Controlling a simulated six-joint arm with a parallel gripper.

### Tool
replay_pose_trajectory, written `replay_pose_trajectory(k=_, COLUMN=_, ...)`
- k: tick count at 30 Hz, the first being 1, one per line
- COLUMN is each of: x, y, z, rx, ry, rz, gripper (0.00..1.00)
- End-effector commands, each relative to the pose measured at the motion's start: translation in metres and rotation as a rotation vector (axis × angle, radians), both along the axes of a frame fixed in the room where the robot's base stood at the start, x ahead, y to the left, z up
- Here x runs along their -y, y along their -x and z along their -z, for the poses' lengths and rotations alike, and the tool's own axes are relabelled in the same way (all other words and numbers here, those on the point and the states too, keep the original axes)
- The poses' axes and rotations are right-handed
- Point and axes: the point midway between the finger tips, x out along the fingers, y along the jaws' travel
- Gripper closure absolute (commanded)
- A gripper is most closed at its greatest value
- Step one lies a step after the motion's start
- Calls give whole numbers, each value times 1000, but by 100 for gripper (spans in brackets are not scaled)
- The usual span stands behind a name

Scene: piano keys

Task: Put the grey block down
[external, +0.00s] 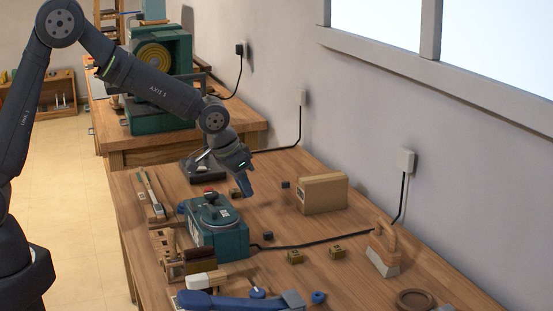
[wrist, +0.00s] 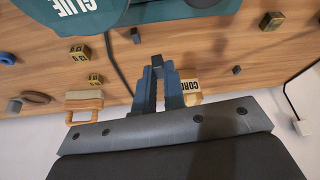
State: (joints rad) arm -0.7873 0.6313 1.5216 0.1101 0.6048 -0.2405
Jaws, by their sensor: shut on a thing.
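My gripper (external: 247,189) hangs over the bench behind the teal glue machine, pointing down. In the wrist view its blue fingers (wrist: 160,72) are close together, with the small grey block (wrist: 157,61) between their tips. The block is mostly hidden by the fingers, and in the external view I cannot make it out clearly. I cannot tell how far it is above the bench top (external: 290,218). The teal glue machine (external: 219,228) stands left of and nearer the camera than the gripper.
A cardboard box (external: 325,194) stands to the right of the gripper. Small dark cubes (external: 285,184) (external: 267,236) and brass cubes (external: 295,257) (external: 337,252) lie about. A black cable (external: 310,244) crosses the bench. A wooden-handled tool (external: 384,253) stands near the wall.

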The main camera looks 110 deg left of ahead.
Motion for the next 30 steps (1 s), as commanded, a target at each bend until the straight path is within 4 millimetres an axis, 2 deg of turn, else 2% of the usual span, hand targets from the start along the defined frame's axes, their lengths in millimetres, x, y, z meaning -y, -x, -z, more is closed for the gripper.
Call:
replay_pose_trajectory(k=5, x=-13, y=-24, z=-15, rx=2, ry=-5, rz=16, gripper=100)
replay_pose_trajectory(k=12, x=-51, y=-77, z=-49, rx=2, ry=-6, rz=69, gripper=100)
replay_pose_trajectory(k=18, x=-72, y=-114, z=-77, rx=3, ry=-3, rz=119, gripper=100)
replay_pose_trajectory(k=24, x=-82, y=-135, z=-95, rx=5, ry=-1, rz=154, gripper=100)
replay_pose_trajectory(k=30, x=-95, y=-136, z=-93, rx=4, ry=2, rz=163, gripper=100)
